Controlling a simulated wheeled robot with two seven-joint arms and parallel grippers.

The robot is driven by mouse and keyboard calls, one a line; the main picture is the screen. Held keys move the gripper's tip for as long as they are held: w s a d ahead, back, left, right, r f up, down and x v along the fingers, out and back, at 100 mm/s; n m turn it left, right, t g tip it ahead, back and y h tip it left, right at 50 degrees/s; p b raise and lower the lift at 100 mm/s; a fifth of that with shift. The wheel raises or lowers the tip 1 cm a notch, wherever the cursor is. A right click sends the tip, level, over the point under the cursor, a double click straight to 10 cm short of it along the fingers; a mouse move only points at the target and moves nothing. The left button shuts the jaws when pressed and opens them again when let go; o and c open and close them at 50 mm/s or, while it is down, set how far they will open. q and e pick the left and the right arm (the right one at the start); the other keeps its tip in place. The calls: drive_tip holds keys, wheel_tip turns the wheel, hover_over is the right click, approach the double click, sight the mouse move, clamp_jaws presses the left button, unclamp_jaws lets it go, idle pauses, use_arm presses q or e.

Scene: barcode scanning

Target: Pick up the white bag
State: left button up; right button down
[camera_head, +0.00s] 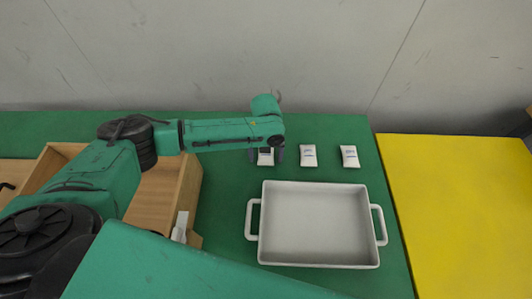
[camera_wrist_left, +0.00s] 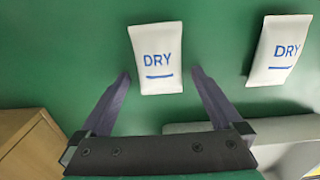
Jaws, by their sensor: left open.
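Three small white bags lie in a row on the green table behind the tray: a left one (camera_head: 265,160), a middle one (camera_head: 308,156) and a right one (camera_head: 350,157). My left gripper (camera_head: 266,155) is over the left bag and partly hides it. In the left wrist view, my left gripper (camera_wrist_left: 159,76) is open, with its fingers apart on either side of the near part of a white bag (camera_wrist_left: 157,58) marked "DRY" in blue. Another white bag (camera_wrist_left: 278,50) lies to its right. My right gripper is not in view.
A white tray with two handles (camera_head: 262,225) stands in front of the bags. A wooden box (camera_head: 190,185) stands at the left, with a white item (camera_head: 180,226) beside it. A yellow surface (camera_head: 460,210) lies at the right. Green table shows around the bags.

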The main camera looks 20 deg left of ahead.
use_arm(q)
drive_tip(key=c, duration=1.5)
drive_tip(key=shift+o, duration=0.2)
drive_tip(key=shift+r, duration=0.1)
